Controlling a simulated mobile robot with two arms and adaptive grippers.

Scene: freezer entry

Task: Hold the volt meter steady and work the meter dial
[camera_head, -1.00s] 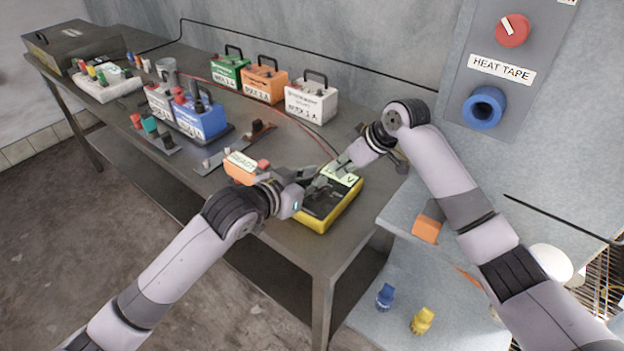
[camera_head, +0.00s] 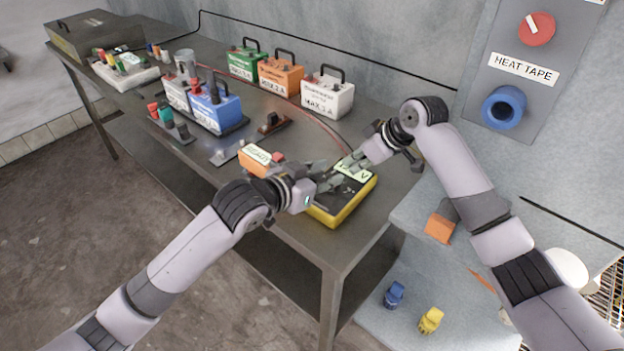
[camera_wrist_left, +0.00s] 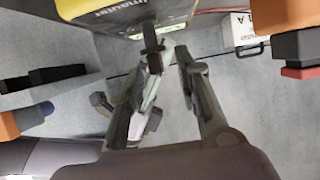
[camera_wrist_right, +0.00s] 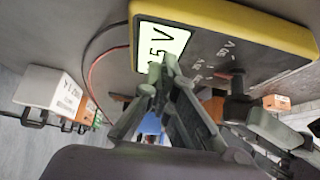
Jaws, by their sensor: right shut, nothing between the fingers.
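The volt meter (camera_head: 345,212) has a yellow case and dark face and lies flat on the bench near its right end. Its lit display (camera_head: 355,172) shows a "5" and "V" in the right wrist view (camera_wrist_right: 165,42), partly hidden by my fingers. The black meter dial (camera_wrist_right: 238,85) stands up from the face; it also shows in the left wrist view (camera_wrist_left: 152,40). My left gripper (camera_head: 328,180) is over the face, its fingers apart close to the dial; contact is unclear. My right gripper (camera_head: 347,163) is shut and empty at the display end; whether it touches the meter is unclear.
An orange box labelled READY (camera_head: 258,160) sits just left of the meter. White (camera_head: 327,98), orange (camera_head: 281,78) and green (camera_head: 243,66) boxes stand along the wall. A blue box (camera_head: 215,110) stands on a tray. The bench's front right corner is clear.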

